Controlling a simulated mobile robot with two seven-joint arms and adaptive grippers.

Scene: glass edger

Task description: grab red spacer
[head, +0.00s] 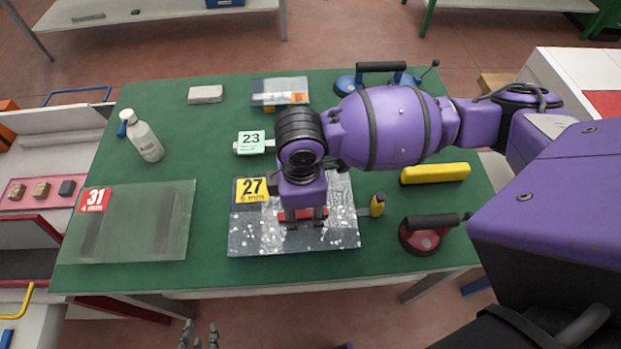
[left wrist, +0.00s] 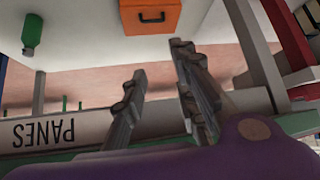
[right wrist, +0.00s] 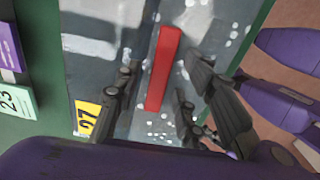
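The red spacer (head: 303,215) lies flat on a speckled glass pane (head: 345,238) marked by a yellow 27 label (head: 251,189). In the right wrist view the red spacer (right wrist: 163,68) is a long bar in front of the fingers. My right gripper (head: 305,220) points down over it, and its fingers (right wrist: 158,98) are spread with a gap on either side of the bar. Its palm hides part of the spacer in the head view. My left gripper (head: 200,336) is open and empty below the table's front edge; its fingers (left wrist: 165,90) are apart.
A yellow bar (head: 435,173), a red suction lifter (head: 428,234) and a yellow-handled tool (head: 377,205) stand right of the pane. A pane labelled 31 (head: 140,225) and a white bottle (head: 142,138) are on the left. Green table surface (head: 210,205) is clear between the panes.

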